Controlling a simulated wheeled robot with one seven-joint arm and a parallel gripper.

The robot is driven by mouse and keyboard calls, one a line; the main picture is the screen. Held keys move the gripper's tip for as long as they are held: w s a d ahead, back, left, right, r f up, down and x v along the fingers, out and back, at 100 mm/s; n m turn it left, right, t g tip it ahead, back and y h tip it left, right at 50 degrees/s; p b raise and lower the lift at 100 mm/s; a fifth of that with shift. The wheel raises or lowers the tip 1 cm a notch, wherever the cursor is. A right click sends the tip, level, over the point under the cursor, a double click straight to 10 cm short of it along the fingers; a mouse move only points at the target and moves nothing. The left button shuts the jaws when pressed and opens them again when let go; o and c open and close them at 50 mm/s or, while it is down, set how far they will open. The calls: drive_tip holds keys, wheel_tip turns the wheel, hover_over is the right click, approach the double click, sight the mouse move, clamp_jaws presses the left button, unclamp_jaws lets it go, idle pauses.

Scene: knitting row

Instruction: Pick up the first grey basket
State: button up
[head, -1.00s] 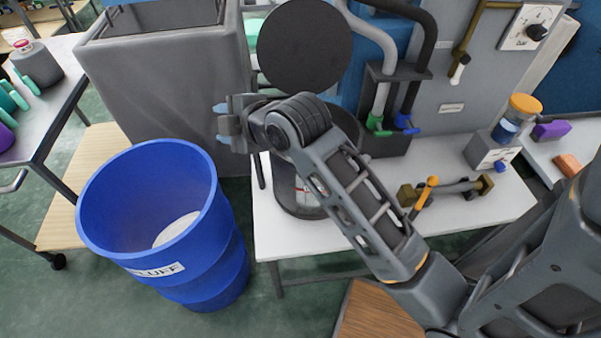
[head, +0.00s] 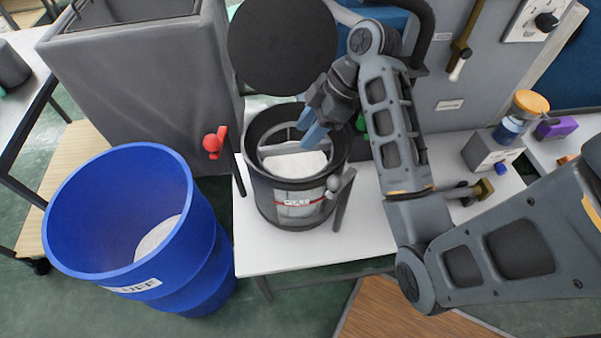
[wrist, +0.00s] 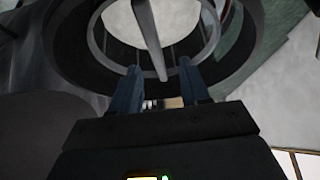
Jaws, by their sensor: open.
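A dark round drum (head: 262,200) with an open top stands on the white table, its round black lid (head: 283,45) raised behind it. Inside its mouth I see a pale grey bar (head: 285,148) across the opening and white material (head: 294,165) below; this looks like a grey basket, but its body is mostly hidden by the drum wall. My gripper (head: 312,135) points down over the drum's mouth at its back right, its blue fingers open and empty. In the wrist view the fingers (wrist: 163,88) are apart, and the bar (wrist: 150,40) runs down to between their tips.
A large blue bin (head: 120,265) stands on the floor at left. A grey tub (head: 150,90) stands behind it. A red-knobbed lever (head: 212,143) and a grey knob (head: 334,183) flank the drum. A jar with an orange lid (head: 520,112) is at right.

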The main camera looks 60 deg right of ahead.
sight(295, 144)
drive_tip(key=shift+b+x, duration=0.65)
drive_tip(key=shift+x, duration=0.4)
drive_tip(key=shift+d+x, duration=0.15)
drive_tip(key=shift+x, duration=0.9)
drive_tip(key=shift+d+x, duration=0.1)
drive_tip(key=shift+x, duration=1)
drive_tip(key=shift+f, duration=0.1)
drive_tip(key=shift+c, duration=0.4)
clamp_jaws()
